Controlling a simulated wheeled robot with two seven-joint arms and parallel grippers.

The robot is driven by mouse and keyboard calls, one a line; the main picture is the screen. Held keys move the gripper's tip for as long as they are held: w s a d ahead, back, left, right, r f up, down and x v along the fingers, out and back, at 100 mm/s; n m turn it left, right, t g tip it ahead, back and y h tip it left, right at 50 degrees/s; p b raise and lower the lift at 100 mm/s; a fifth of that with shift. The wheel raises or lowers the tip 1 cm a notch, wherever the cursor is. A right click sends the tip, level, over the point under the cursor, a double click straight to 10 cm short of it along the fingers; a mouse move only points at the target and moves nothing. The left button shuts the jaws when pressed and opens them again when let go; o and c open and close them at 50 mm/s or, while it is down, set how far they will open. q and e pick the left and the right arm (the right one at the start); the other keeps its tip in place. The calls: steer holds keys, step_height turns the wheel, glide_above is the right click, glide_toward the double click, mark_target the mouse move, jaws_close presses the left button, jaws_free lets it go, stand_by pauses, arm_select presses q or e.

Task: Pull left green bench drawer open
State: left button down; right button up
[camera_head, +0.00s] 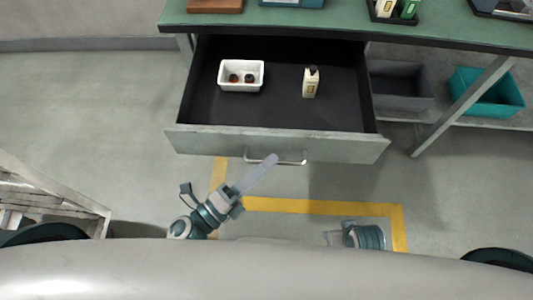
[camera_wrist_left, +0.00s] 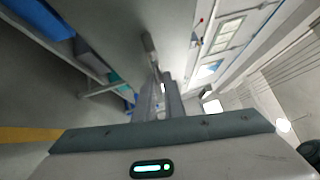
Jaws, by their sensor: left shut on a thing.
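The left bench drawer (camera_head: 275,143) stands pulled out from under the green bench (camera_head: 350,27), with its dark inside showing. A white tray (camera_head: 241,88) with two dark round things and a small cream bottle (camera_head: 310,85) sit in it.
A grey bin (camera_head: 400,85) and a teal bin (camera_head: 487,93) stand on the low shelf right of the drawer, behind a slanted bench leg (camera_head: 462,105). A pale frame (camera_head: 60,195) stands at the lower left. The floor left of the drawer is clear.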

arm_select(q)
steer(key=shift+s+f, duration=0.1)
steer(key=shift+s, duration=0.05)
arm_select(e)
steer(key=shift+d, duration=0.1)
arm_select(q)
steer(key=c, duration=1.8)
jaws_free()
steer(key=shift+c, duration=0.2)
steer(key=shift+a, duration=0.1)
steer(key=b+v, duration=0.3)
steer(key=v, duration=1.4)
steer(key=shift+s, duration=0.25)
arm_select(e)
step_height(320, 180, up, 7)
steer(key=a+t, duration=0.1)
steer(key=shift+a+f, duration=0.2)
steer(key=shift+a, duration=0.15)
arm_select(q)
steer(key=shift+w+f, duration=0.1)
arm_select(e)
steer(key=shift+s+d, duration=0.1)
